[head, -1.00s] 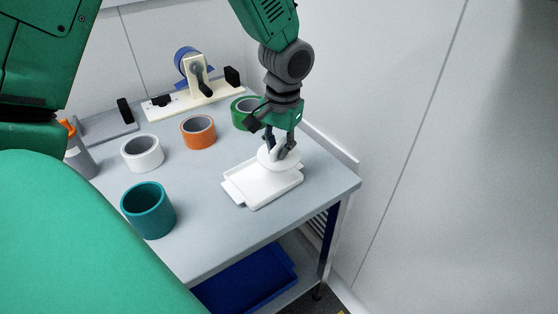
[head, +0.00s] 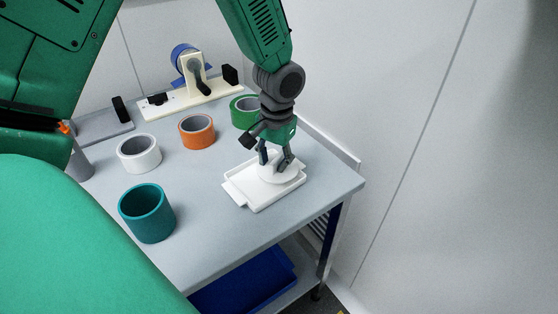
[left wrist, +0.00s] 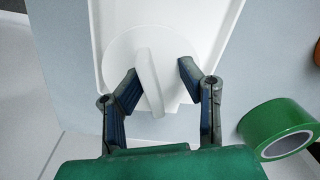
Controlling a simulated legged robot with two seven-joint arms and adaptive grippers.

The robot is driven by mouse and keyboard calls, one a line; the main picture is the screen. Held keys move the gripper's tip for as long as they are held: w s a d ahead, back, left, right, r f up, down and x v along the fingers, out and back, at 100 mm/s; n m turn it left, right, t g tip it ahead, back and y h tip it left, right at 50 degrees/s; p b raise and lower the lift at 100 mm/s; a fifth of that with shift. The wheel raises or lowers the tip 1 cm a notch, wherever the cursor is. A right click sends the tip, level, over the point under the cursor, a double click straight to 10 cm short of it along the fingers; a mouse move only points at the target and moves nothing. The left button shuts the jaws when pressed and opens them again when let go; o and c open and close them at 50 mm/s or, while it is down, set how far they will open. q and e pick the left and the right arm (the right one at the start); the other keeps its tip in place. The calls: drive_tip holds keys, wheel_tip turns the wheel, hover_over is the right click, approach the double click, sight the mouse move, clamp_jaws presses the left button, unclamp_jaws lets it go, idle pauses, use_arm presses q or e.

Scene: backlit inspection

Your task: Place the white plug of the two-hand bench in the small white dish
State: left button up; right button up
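The white plug (head: 281,177), a round disc with an upright fin, lies in the small white dish (head: 243,198) near the right end of the bench. It looks flat there, towards the dish's far right side. My left gripper (head: 274,160) is right over the plug, pointing down. In the left wrist view its two fingers stand apart on either side of the plug's fin (left wrist: 150,85). The left finger is close to the fin; a clear gap shows at the right finger. The dish's side wall (left wrist: 226,25) also shows there. My right gripper is not in view.
Green (head: 245,112), orange (head: 197,132) and white (head: 139,153) tape rolls stand behind and left of the dish. A teal cup (head: 147,213) is at the front left. A cream tape dispenser (head: 195,95) is at the back. The front right of the bench is clear.

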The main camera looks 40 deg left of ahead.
sight(276, 157)
use_arm(q)
drive_tip(key=shift+s+a+f, duration=0.1)
drive_tip(key=shift+a+f, duration=0.1)
drive_tip(key=shift+a, duration=0.15)
drive_tip(key=shift+d+r, duration=0.2)
drive_tip(key=shift+d, duration=0.7)
drive_tip(key=shift+a+r, duration=0.15)
drive_tip(key=shift+a, duration=0.3)
drive_tip(key=r, duration=0.2)
drive_tip(key=r+p, duration=0.1)
drive_tip(key=r, duration=0.2)
drive_tip(key=d+r, duration=0.1)
drive_tip(key=r, duration=0.1)
drive_tip(key=shift+w+r, duration=0.2)
drive_tip(key=shift+r, duration=0.25)
drive_tip(key=shift+a+f, duration=0.15)
drive_tip(key=shift+a, duration=0.25)
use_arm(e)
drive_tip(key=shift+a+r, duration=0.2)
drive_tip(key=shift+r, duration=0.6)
use_arm(q)
drive_tip(key=shift+d, duration=0.1)
